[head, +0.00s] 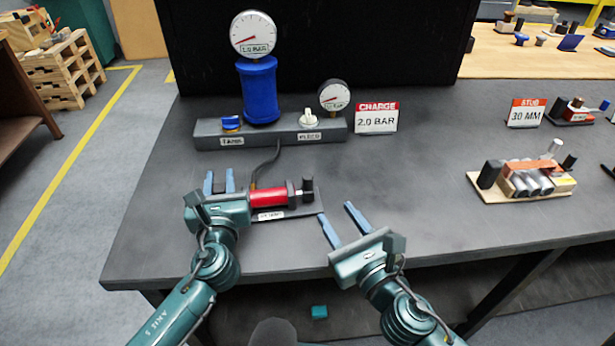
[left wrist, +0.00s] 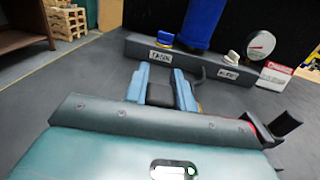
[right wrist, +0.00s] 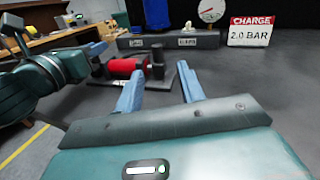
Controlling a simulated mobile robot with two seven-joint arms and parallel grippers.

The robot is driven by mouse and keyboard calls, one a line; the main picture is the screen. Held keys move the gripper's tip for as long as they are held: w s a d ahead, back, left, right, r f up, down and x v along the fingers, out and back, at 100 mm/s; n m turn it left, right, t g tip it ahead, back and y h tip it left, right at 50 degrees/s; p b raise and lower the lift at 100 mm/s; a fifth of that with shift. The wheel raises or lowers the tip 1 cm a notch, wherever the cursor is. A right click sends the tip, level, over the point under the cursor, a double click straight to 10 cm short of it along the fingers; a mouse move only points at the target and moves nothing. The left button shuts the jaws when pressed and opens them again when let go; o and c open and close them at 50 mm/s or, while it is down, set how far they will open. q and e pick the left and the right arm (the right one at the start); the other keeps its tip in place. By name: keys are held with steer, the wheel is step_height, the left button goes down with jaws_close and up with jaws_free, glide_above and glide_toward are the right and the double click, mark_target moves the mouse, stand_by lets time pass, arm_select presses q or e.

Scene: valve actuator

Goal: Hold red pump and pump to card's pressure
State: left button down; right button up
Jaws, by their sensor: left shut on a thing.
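The red pump (head: 268,198) lies on a dark base plate (head: 300,212) near the table's front edge, with a black handle (head: 308,188) at its right end. My left gripper (head: 219,182) is shut on the pump's dark left end, which shows between the fingers in the left wrist view (left wrist: 160,92). My right gripper (head: 336,212) is open and empty, right of the handle and apart from it. The charge card (head: 376,121) reads 2.0 BAR. A large gauge (head: 253,34) tops the blue cylinder (head: 258,90); its needle points lower left. A smaller gauge (head: 334,96) stands beside it.
A grey manifold (head: 270,139) carries a blue valve knob (head: 231,122) and a white valve knob (head: 309,117). A hose (head: 272,165) runs from it to the pump. A stub card (head: 526,113) and a wooden-based assembly (head: 522,178) stand right. The table's middle is clear.

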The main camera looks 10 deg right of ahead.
mark_target(310, 182)
steer(key=shift+a+m, duration=0.3)
steer(key=shift+m, duration=0.2)
steer(key=shift+w+a, duration=0.15)
steer(key=shift+w, duration=0.05)
steer(key=x, duration=1.1)
steer(key=shift+w+f, duration=0.2)
steer(key=shift+w, duration=0.15)
jaws_close()
